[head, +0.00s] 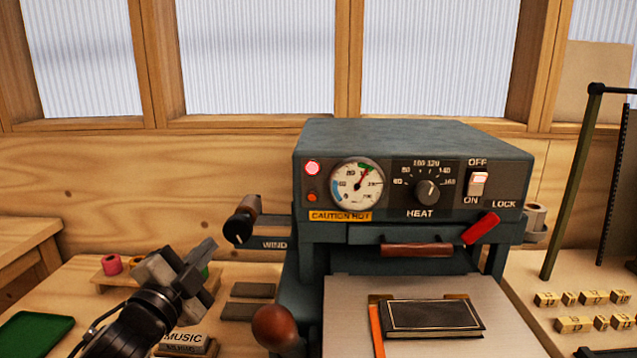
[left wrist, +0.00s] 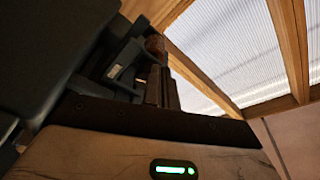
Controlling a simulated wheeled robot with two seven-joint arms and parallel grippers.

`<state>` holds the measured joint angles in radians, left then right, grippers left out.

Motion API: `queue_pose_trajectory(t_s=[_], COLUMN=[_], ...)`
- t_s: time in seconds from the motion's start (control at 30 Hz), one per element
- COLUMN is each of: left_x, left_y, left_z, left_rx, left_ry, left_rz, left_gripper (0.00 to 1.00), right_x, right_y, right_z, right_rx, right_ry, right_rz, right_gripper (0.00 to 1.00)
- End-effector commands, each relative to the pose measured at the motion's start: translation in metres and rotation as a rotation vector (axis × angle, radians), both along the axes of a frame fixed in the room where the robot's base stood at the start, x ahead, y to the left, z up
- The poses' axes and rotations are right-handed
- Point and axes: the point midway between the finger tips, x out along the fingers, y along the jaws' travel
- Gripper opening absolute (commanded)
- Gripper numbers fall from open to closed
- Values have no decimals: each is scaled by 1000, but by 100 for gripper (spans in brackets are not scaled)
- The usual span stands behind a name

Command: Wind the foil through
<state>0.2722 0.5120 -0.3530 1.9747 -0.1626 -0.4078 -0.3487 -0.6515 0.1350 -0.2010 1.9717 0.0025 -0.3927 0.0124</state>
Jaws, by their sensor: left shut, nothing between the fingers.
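The blue-grey press (head: 420,150) stands in the middle of the head view. At its left side is the WIND crank (head: 240,228), a dark arm with a brown end, beside a bar (head: 268,243) lettered WIND. My left gripper (head: 205,250) is shut and empty, below and left of the crank, apart from it in the head view. In the left wrist view the fingers (left wrist: 161,88) point toward the crank's brown end (left wrist: 156,46); the gap is hard to judge. No foil strip is clearly visible in the press. My right gripper is out of view.
A pink roll (head: 112,264) stands on a small wooden rack (head: 105,283); my gripper partly hides a green item behind it. A black book (head: 432,316) lies on the press plate (head: 505,335). A brown ball knob (head: 275,327) and red LOCK lever (head: 481,228) stick out.

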Motion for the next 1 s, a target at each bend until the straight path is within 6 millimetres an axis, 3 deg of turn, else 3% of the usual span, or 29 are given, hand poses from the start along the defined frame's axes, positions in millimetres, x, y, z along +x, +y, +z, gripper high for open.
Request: queue_pose_trajectory(t_s=[0.3,0.7,0.77,0.83,0.93,1.0], left_x=[-36,-41,-44,-53,-82,-113], left_y=[2,2,1,-2,-7,-12], left_z=[0,-4,-20,-56,-133,-189], left_rx=[-1,-9,-39,-114,-286,-424], left_ry=[2,12,51,143,344,496], left_rz=[0,1,1,4,28,64], left_gripper=[0,0,0,0,0,0], right_x=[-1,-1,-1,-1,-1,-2], right_y=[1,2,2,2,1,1], right_z=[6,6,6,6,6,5], right_rx=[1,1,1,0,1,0], right_ry=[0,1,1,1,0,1], right_rz=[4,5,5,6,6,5], right_gripper=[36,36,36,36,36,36])
